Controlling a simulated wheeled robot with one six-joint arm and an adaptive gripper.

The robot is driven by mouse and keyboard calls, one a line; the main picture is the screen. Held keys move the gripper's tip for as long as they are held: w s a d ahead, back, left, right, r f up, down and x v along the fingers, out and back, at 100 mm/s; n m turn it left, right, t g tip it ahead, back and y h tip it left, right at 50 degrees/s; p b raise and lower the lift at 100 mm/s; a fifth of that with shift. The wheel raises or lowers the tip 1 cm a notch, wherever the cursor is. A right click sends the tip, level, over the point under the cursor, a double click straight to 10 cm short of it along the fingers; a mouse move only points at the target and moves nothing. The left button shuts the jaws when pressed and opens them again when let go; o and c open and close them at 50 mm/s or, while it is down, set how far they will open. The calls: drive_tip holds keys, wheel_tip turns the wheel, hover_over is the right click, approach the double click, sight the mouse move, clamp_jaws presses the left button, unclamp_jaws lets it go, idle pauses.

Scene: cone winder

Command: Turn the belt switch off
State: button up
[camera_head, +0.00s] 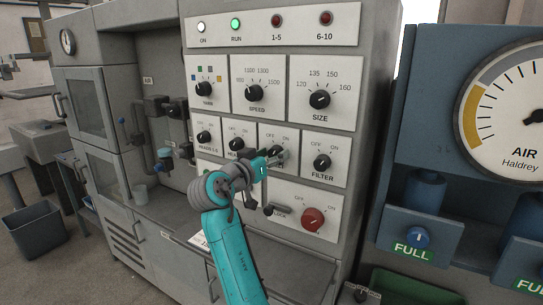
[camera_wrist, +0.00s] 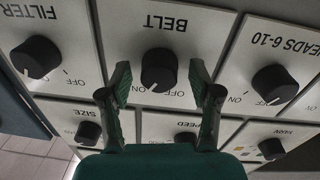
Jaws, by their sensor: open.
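The belt switch, a black round knob (camera_wrist: 159,70) on a white plate marked BELT, sits mid-frame in the wrist view, which is upside down. Its pale mark seems to lean toward ON. My gripper (camera_wrist: 159,78) is open, with one finger on each side of the knob and visible gaps to it. I cannot tell how deep the fingertips reach along the knob.
The filter knob (camera_head: 322,162) and heads 6-10 knob (camera_head: 237,144) flank the belt plate. Speed (camera_head: 255,93) and size (camera_head: 320,99) knobs are above. A red knob (camera_head: 313,219) is below. The green RUN lamp (camera_head: 236,25) is lit. A pressure gauge (camera_head: 510,110) stands right.

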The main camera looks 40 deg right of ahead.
drive_tip(key=c, duration=1.1)
drive_tip(key=shift+c, duration=0.2)
drive_tip(key=shift+n, duration=0.3)
drive_tip(key=n, duration=1.1)
drive_tip(key=shift+f+n+t, duration=0.1)
drive_tip(key=shift+n+t, duration=0.2)
drive_tip(key=shift+t, duration=0.1)
drive_tip(key=o, duration=1.1)
